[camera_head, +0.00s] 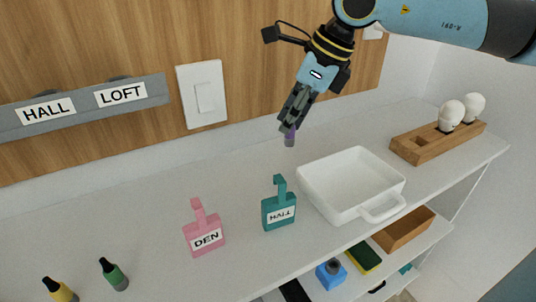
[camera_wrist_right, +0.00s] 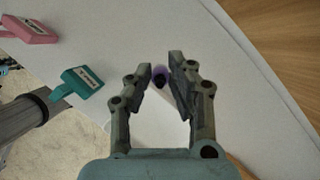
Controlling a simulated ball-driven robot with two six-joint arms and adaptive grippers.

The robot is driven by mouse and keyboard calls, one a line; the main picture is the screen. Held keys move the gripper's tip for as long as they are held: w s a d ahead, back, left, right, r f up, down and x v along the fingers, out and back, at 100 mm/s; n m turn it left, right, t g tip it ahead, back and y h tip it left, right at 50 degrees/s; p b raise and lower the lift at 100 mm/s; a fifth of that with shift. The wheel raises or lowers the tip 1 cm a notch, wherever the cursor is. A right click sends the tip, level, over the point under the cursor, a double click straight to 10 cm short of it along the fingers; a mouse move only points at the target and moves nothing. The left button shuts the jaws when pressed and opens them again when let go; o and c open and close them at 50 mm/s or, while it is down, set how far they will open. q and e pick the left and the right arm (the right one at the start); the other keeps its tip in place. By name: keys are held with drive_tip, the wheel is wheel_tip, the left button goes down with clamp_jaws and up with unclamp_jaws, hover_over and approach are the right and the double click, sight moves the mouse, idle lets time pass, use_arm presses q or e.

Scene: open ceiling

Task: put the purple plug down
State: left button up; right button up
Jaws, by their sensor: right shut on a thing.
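The purple plug (camera_head: 290,137) is a small purple and grey piece at the fingertips of my right gripper (camera_head: 291,124). My right gripper is shut on it and points down over the back of the white counter, left of and behind the white dish. In the right wrist view the plug (camera_wrist_right: 160,75) sits between the two fingertips (camera_wrist_right: 162,68), seen end-on with a dark end. The fingers partly hide it, and I cannot tell its exact height over the counter. My left gripper is not in view.
A white dish (camera_head: 313,187), teal HALL tag (camera_head: 279,212) and pink DEN tag (camera_head: 203,238) stand on the counter (camera_head: 130,222). Green (camera_head: 114,275) and yellow (camera_head: 60,290) plugs are front left. A wooden holder (camera_head: 424,147) bears white bulbs. The back counter left of the gripper is clear.

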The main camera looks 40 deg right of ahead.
drive_tip(key=x, duration=0.5)
drive_tip(key=w+a+x, duration=0.1)
drive_tip(key=x, duration=0.1)
drive_tip(key=shift+w+a, duration=0.1)
drive_tip(key=shift+a, duration=0.05)
drive_tip(key=shift+f, duration=0.1)
drive_tip(key=shift+f, duration=0.1)
drive_tip(key=o, duration=0.9)
drive_tip(key=shift+c, duration=0.2)
